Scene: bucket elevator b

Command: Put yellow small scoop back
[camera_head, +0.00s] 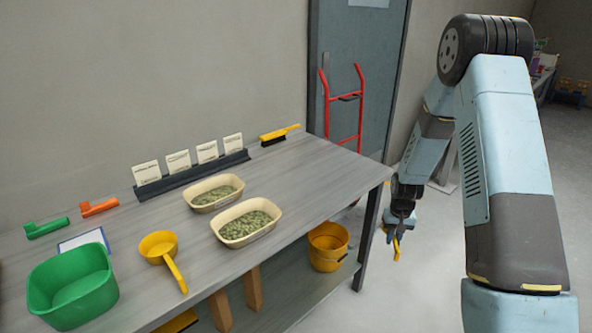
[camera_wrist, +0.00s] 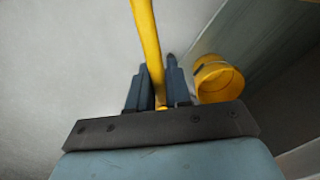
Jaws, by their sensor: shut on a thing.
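My gripper (camera_head: 397,228) hangs in the air off the right end of the table, beside the table leg. It is shut on a slim yellow handle (camera_head: 396,250). In the wrist view the yellow handle (camera_wrist: 147,42) stands between the two dark fingers (camera_wrist: 158,88) and runs out of the top of the picture. I see no bowl on it, so I cannot tell for sure that it is the small scoop. Another yellow scoop (camera_head: 158,246) lies on the table, bowl at the back and handle toward the front.
The grey table (camera_head: 310,185) carries a green tub (camera_head: 72,290), two cream trays (camera_head: 246,222) of green pieces, a card rack (camera_head: 192,175), green and orange handled tools and a yellow brush (camera_head: 279,135). Yellow buckets (camera_head: 327,262) stand below. A red hand truck (camera_head: 342,103) leans behind.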

